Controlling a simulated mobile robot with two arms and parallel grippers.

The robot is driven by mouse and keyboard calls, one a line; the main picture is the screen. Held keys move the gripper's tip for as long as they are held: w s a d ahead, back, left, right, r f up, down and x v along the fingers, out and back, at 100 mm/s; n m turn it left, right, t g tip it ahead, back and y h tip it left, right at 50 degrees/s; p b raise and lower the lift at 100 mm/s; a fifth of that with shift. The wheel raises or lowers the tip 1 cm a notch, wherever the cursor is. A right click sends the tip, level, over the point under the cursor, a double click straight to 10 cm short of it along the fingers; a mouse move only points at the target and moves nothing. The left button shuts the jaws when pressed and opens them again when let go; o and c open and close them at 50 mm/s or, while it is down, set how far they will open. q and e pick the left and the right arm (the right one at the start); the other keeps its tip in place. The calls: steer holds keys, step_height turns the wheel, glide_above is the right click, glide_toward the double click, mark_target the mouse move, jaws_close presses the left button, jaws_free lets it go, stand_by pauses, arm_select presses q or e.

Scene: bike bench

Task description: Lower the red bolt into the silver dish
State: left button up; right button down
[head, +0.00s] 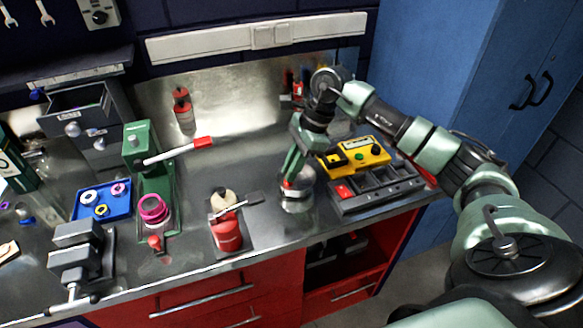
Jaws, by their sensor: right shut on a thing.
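The silver dish (297,203) stands on the metal bench, left of the dark grey tray. My right gripper (290,180) points down directly over the dish. It is shut on the red bolt (287,184), and only a small red part of the bolt shows between the fingers. The bolt is at or just above the dish's rim; I cannot tell whether it touches the dish. The gripper hides part of the dish's inside. My left gripper is not in view.
A dark grey tray (375,194) holding a red item and a yellow case (352,156) are close on the right. A green press (150,185), blue tray (88,209) and vise (82,258) are farther left.

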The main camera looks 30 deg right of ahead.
steer(key=c, duration=1.4)
jaws_free()
steer(key=shift+o, duration=0.2)
